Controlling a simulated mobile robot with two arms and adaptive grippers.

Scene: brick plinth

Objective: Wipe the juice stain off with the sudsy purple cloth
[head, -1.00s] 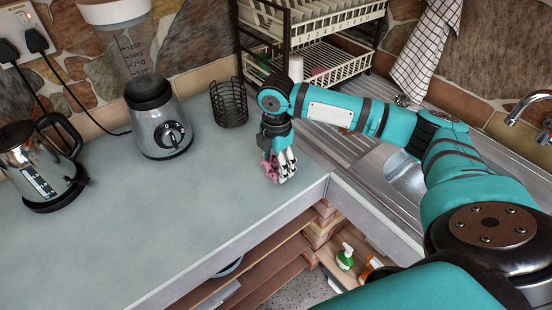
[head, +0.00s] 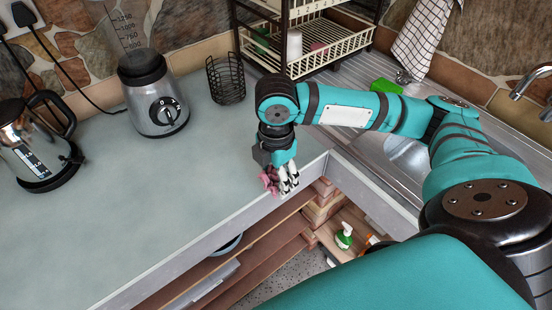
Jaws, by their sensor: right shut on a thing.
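My right gripper (head: 286,183) points down at the front edge of the grey-green worktop (head: 150,190), near the corner by the sink. It is shut on the bunched purple cloth (head: 269,179), which looks pinkish and shows at the left side of the fingers. The cloth is at or just above the worktop surface; I cannot tell if it touches. No suds can be made out at this size. I see no juice stain on the visible worktop; the gripper and cloth hide a small patch. My left gripper is not in view.
A kettle (head: 38,150), a blender (head: 152,100) and a black wire basket (head: 226,80) stand along the back. A dish rack (head: 335,55), a green sponge (head: 385,86) and the sink (head: 400,155) are to the right. The worktop's middle is clear. Spray bottles (head: 344,236) stand below.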

